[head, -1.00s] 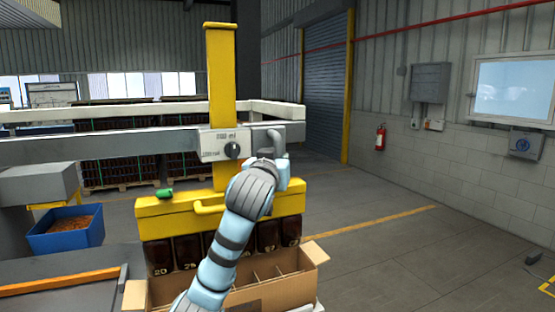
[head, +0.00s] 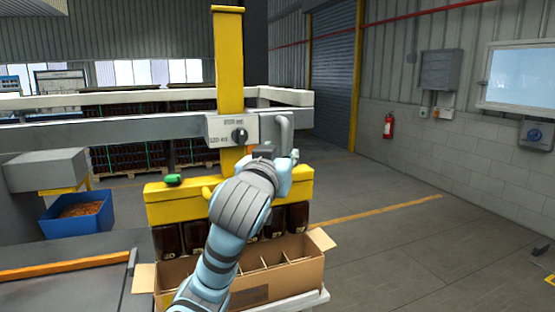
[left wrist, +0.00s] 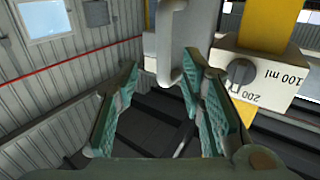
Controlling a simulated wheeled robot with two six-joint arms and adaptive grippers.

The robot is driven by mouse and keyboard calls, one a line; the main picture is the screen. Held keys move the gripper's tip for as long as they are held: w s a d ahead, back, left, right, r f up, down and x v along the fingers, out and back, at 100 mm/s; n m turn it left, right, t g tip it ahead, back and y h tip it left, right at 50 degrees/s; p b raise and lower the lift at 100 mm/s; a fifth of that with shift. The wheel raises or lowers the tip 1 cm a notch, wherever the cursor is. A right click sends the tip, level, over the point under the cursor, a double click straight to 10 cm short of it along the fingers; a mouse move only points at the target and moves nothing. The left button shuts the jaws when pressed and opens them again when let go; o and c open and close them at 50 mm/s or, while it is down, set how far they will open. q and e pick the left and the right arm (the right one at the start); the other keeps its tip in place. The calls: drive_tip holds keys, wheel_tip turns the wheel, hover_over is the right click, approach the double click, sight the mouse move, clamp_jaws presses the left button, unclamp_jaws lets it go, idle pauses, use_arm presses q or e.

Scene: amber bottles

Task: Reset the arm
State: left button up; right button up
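My left gripper (head: 281,160) is just below and in front of the grey bent handle (head: 285,132) beside the dial box (head: 232,130). In the left wrist view its two teal-padded fingers (left wrist: 160,85) are spread with nothing between them. The handle (left wrist: 173,50) shows beyond the fingertips, apart from them as far as I can tell. The yellow lifting head (head: 165,210) has several dark amber bottles (head: 166,242) beneath it. An open, divided cardboard box (head: 290,278) stands below them. My arm hides the middle of the head and box. My right gripper is not in view.
A grey beam (head: 90,133) and white rail run across behind my gripper. A green button (head: 173,180) sits on the yellow head. A blue bin (head: 75,220) stands at the left.

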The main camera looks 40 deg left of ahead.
use_arm(q)
drive_tip(key=v, duration=0.3)
drive_tip(key=shift+d, duration=0.15)
drive_tip(key=shift+f, duration=0.1)
